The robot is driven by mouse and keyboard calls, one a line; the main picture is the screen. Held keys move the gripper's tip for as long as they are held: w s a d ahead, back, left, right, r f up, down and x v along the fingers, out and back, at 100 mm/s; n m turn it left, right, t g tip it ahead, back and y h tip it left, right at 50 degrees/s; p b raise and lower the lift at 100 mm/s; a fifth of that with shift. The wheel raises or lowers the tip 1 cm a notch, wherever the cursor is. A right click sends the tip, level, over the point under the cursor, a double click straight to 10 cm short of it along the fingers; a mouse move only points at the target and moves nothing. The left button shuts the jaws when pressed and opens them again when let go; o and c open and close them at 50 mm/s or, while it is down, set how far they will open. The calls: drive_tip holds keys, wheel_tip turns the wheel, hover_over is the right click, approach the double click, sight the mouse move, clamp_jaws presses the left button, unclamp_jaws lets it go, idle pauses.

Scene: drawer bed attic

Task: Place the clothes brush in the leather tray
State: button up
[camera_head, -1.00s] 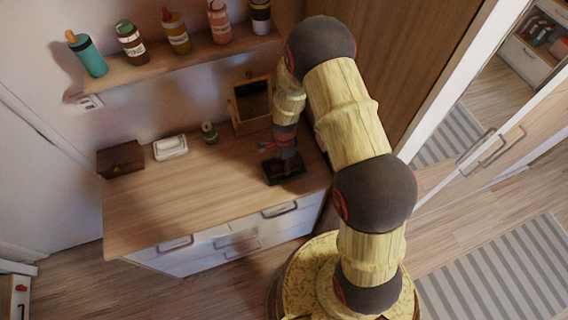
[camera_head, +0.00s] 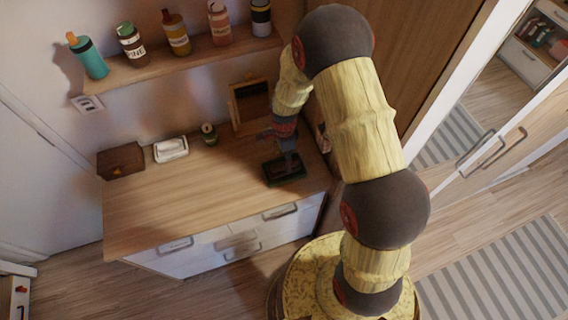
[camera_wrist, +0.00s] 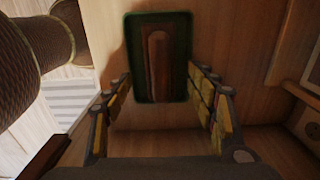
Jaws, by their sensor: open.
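The leather tray is a dark green rectangle with a raised rim (camera_wrist: 131,60), and it also shows in the head view on the right part of the dresser top (camera_head: 285,182). The clothes brush (camera_wrist: 159,65) is brown and long, and lies inside the tray, lengthwise along it. In the head view the brush is dark and hard to make out. My gripper (camera_wrist: 160,82) is open and empty, above the tray, with one finger to each side of it in the wrist view. It also shows in the head view (camera_head: 286,156), just over the tray.
A framed mirror (camera_head: 250,103) stands behind the tray. A small green jar (camera_head: 209,134), a white dish (camera_head: 171,149) and a brown box (camera_head: 121,161) stand further left. A shelf with several bottles (camera_head: 178,34) hangs above. The middle and front of the dresser top (camera_head: 190,205) are clear.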

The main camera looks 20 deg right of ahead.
wheel_tip(320, 180, up, 6)
wheel_tip(320, 180, up, 13)
drive_tip(key=n+t, duration=0.1)
drive_tip(key=n, duration=0.3)
hover_over(284, 163)
drive_tip(key=s, duration=0.1)
drive_tip(key=s+r+n+t, duration=0.2)
drive_tip(key=s+r+n, duration=0.35)
drive_tip(key=r, duration=0.55)
drive_tip(key=s+r+n+t, duration=0.2)
drive_tip(key=s+r+n, duration=0.6)
drive_tip(key=s, duration=0.8)
wheel_tip(284, 163, up, 2)
drive_tip(key=shift+a+r+t, duration=0.15)
drive_tip(key=shift+a+t, duration=0.15)
drive_tip(key=shift+a, duration=0.05)
drive_tip(key=shift+n, duration=0.25)
wheel_tip(284, 163, down, 16)
drive_tip(key=b, duration=1.6)
drive_tip(key=shift+r, duration=0.15)
